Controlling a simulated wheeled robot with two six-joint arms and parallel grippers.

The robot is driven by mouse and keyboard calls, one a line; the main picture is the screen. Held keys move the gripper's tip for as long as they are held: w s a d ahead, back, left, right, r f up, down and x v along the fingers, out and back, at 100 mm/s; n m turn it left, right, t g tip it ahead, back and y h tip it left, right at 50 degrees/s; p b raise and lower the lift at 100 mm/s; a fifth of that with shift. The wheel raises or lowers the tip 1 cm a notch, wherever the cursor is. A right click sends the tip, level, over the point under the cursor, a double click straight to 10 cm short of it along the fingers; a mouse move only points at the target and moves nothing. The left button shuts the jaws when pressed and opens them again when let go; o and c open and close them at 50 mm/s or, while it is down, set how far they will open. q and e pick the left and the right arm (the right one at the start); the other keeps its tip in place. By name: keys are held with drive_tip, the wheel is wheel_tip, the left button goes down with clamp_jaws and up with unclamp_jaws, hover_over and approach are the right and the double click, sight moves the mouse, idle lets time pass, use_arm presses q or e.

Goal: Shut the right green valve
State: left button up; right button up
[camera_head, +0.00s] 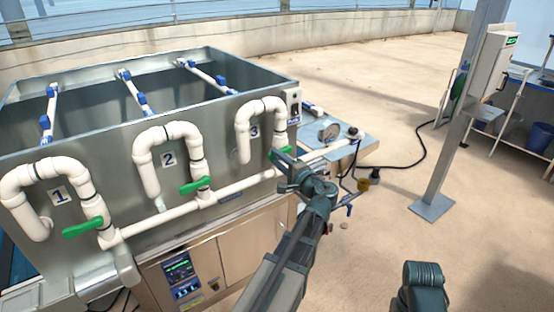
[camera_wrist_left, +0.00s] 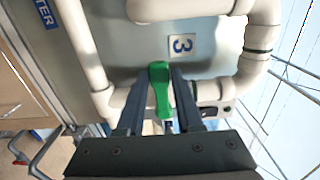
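The green valve (camera_head: 281,152) on the pipe by label 3 is the rightmost of the three green valves. The gripper partly hides it in the head view. In the left wrist view its green handle (camera_wrist_left: 160,84) lies across the white pipe. My left gripper (camera_head: 286,171) is at this valve. Its two dark fingers (camera_wrist_left: 160,78) stand one on each side of the handle, open, with a visible gap on the left side. Whether either finger touches the handle I cannot tell.
Green valves by labels 1 (camera_head: 83,228) and 2 (camera_head: 195,185) point left across their pipes. A white horizontal pipe (camera_head: 240,187) runs below. The grey tank (camera_head: 100,155) stands behind the pipes. A post (camera_head: 450,150) and open floor lie to the right.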

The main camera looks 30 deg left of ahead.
use_arm(q)
drive_tip(key=o, duration=0.4)
drive_tip(key=v, duration=1.4)
drive_tip(key=shift+f, duration=0.1)
drive_tip(key=s+d+f+n+g+h+p, duration=0.1)
drive_tip(key=s+d+f+g+h+p, duration=0.4)
drive_tip(key=d+f+h, duration=0.55)
drive_tip(key=s+d+f+h, duration=0.1)
drive_tip(key=s+d+f, duration=0.1)
drive_tip(key=s+d, duration=0.1)
drive_tip(key=s+d+f+g+h, duration=0.1)
drive_tip(key=s+d+f+h, duration=0.1)
drive_tip(key=d, duration=0.4)
drive_tip(key=s+d+f+g+h, duration=0.1)
drive_tip(key=s+d+f+h, duration=0.1)
drive_tip(key=s+d, duration=0.2)
drive_tip(key=shift+s+d+f+b, duration=0.3)
drive_tip(key=shift+s+d+f, duration=0.1)
drive_tip(key=shift+s, duration=0.25)
